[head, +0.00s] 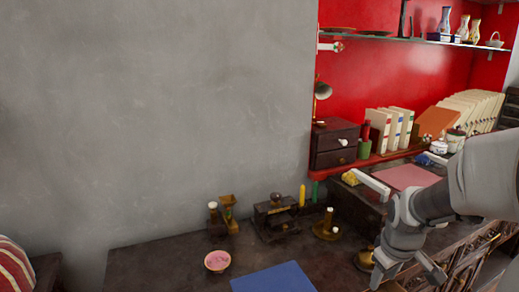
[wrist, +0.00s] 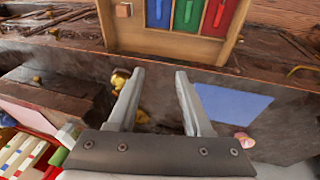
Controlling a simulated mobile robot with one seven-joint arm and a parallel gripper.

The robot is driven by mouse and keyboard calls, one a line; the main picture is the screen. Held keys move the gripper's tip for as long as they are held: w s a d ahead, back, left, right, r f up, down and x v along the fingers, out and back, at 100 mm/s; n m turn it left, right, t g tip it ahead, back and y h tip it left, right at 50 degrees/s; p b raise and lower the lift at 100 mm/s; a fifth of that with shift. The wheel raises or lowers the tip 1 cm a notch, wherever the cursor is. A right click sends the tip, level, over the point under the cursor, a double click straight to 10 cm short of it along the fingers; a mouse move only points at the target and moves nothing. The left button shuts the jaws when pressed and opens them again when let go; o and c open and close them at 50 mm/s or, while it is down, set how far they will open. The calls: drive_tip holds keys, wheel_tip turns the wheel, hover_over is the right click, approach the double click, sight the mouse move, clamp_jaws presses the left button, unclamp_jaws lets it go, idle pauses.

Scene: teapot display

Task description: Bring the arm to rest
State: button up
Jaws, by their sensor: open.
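My gripper (wrist: 160,74) shows in the wrist view with its two grey fingers spread apart and nothing between them. A dark, worn surface lies beyond the gap. A brass object (wrist: 120,80) is partly hidden behind the left finger. In the head view my arm comes in from the right edge and bends down over the dark table. My gripper's fingers are hard to make out there.
A blue mat (head: 273,278) and a pink bowl (head: 217,261) lie on the table. A dark mechanical piece (head: 275,218) and small brass items stand behind. A drawer box (head: 335,145) and books stand further right. The wrist view shows a wooden tray (wrist: 170,45) with coloured compartments.

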drive_tip(key=s+a+r+m+t, duration=0.2)
drive_tip(key=a+r+t, duration=0.1)
drive_tip(key=a+r, duration=1.1)
drive_tip(key=s+f+m+y+b, duration=0.15)
drive_tip(key=s+f, duration=0.25)
drive_tip(key=s, duration=1)
wheel_tip(320, 180, up, 19)
drive_tip(key=p, duration=1.8)
drive_tip(key=shift+w+a+m+g, duration=0.15)
drive_tip(key=shift+a+m+g, duration=0.15)
drive_tip(key=shift+a+m, duration=0.15)
